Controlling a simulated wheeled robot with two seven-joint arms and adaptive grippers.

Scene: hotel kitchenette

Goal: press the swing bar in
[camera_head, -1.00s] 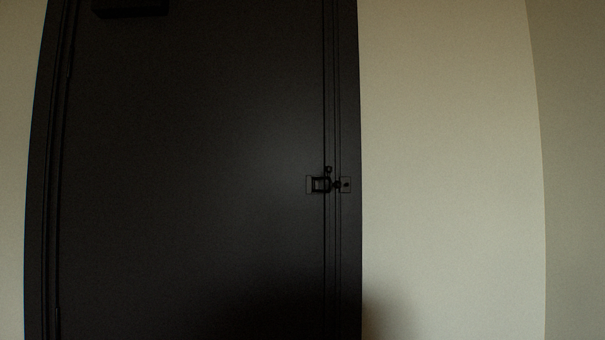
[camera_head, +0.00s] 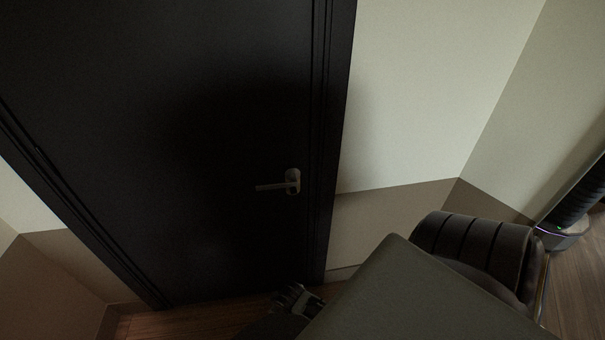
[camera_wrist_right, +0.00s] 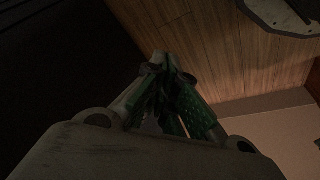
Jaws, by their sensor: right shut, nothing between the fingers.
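The swing bar is out of the head view now. In that view the dark door (camera_head: 170,130) is closed in its frame, with a lever handle (camera_head: 280,184) near its right edge. My right gripper shows in the right wrist view (camera_wrist_right: 168,70), its green-lined fingers shut and empty. A dark gripper-like part (camera_head: 293,298) shows low in the head view, partly hidden by a grey panel; it appears to be the same gripper, below and apart from the lever handle. My left gripper is not in view.
A flat grey panel (camera_head: 410,295) fills the lower right; I cannot tell what it belongs to. Behind it is a dark padded chair-like thing (camera_head: 475,245). A dark column with a pale base (camera_head: 565,235) stands far right. Wood floor (camera_head: 190,320) lies before the door.

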